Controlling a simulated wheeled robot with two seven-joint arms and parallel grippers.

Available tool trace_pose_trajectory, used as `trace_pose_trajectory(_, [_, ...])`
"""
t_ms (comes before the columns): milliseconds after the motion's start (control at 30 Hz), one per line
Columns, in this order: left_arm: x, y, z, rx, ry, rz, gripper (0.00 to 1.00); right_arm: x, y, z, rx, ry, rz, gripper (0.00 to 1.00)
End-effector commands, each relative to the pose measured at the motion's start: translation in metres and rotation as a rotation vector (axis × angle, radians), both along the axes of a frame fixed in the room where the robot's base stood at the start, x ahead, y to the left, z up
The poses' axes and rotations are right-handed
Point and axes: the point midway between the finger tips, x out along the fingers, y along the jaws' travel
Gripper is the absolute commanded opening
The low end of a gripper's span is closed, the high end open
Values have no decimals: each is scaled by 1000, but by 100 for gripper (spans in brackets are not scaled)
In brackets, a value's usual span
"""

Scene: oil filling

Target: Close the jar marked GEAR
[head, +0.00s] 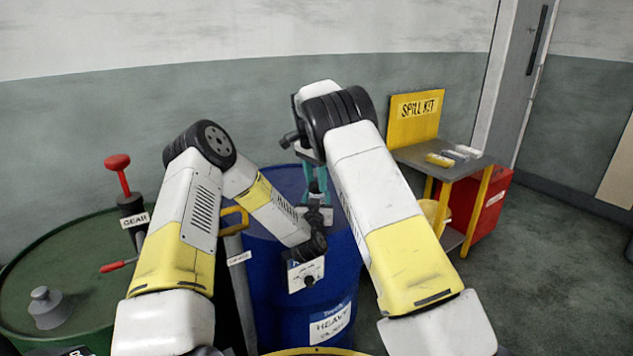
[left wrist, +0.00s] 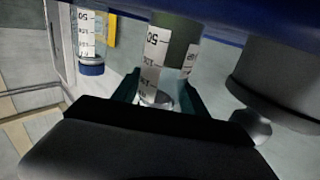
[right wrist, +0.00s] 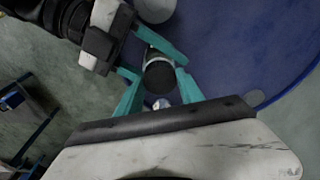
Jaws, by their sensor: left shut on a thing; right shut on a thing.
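A clear graduated jar (left wrist: 153,68) with dark content stands between my left gripper's teal fingers (left wrist: 158,92) over the blue drum. A second graduated jar with a blue cap (left wrist: 90,69) stands apart from it at left in the left wrist view. I cannot read GEAR on either jar. My right gripper (right wrist: 160,72) points down from above, its teal fingers shut around a dark round piece (right wrist: 159,78), seemingly at the held jar's top. Whether that is a cap or the jar itself is unclear. In the head view my right gripper (head: 315,185) shows; the jars are largely hidden by my arms.
The blue drum (head: 345,270) carries a HEAVY label. A green drum (head: 80,255) at left has a red-handled pump (head: 118,180) with a GEAR sign and a grey bung (head: 46,305).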

Motion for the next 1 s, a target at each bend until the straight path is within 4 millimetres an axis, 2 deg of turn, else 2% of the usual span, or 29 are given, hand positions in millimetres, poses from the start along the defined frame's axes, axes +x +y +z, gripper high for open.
trace_pose_trajectory(200, [0, 0, 0, 0, 0, 0, 0, 4, 0, -1, -3, -4, -507, 7])
trace_pose_trajectory(400, [0, 0, 0, 0, 0, -1, 0, 5, 0, -1, 0, -5, -897, 7])
trace_pose_trajectory(600, [0, 0, 0, 0, 1, -1, 0, 4, 1, 0, -1, -5, -1046, 7])
trace_pose_trajectory(867, [-1, 0, 0, 0, 1, -1, 0, 4, 1, 0, 0, -5, -1051, 7])
trace_pose_trajectory(900, [-1, 0, 0, 0, 1, -1, 0, 4, 1, 0, 0, -5, -1051, 50])
trace_pose_trajectory(1000, [-1, 0, 0, 0, 1, -1, 0, 4, 1, 0, -1, -4, -1050, 66])
